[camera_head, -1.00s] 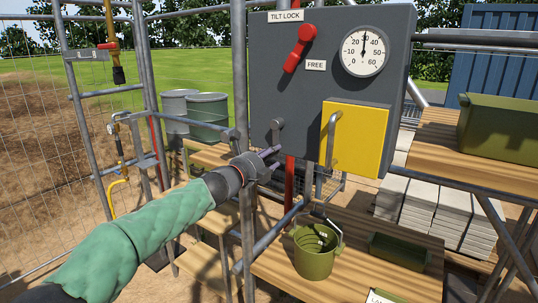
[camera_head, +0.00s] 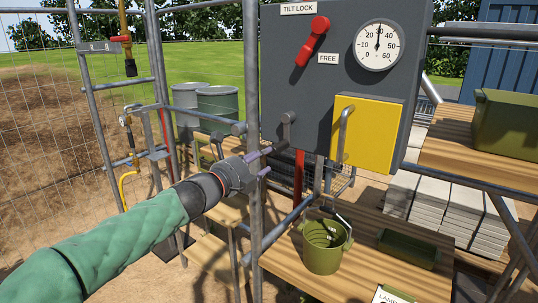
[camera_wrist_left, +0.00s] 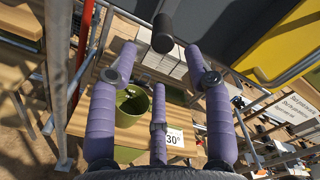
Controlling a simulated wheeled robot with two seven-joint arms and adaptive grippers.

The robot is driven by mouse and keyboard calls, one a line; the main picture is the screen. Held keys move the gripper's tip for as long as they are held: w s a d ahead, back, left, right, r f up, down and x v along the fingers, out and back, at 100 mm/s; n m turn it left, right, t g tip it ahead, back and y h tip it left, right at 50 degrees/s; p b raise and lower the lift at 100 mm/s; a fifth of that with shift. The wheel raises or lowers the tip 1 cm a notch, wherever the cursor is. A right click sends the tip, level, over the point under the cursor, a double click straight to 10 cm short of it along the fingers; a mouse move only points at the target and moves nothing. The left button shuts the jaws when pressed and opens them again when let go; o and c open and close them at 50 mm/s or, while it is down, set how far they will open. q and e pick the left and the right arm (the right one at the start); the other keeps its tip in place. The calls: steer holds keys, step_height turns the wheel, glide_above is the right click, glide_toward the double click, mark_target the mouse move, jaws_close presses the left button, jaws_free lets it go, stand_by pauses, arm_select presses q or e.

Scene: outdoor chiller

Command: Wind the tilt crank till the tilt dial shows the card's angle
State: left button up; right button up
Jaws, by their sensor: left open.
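The dial (camera_head: 379,46) on the grey panel has its needle pointing nearly straight up, between 20 and 40. The grey crank (camera_head: 287,127) sticks out of the panel's lower left; its dark grip (camera_wrist_left: 162,33) shows in the left wrist view, beyond the fingertips. My left gripper (camera_head: 264,160) is open just left of the crank, with nothing between its purple fingers. A white card (camera_wrist_left: 174,138) reads 30°, partly hidden behind a finger; its edge shows at the bottom of the head view (camera_head: 390,296). My right gripper is not in view.
A yellow box (camera_head: 369,135) with a grey bar sits right of the crank. A scaffold post (camera_head: 255,190) stands close by my wrist. A green bucket (camera_head: 324,250) sits on the wooden shelf.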

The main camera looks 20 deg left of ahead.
arm_select(q)
steer(key=v, duration=0.2)
steer(key=shift+s, duration=0.25)
steer(key=shift+f, duration=0.1)
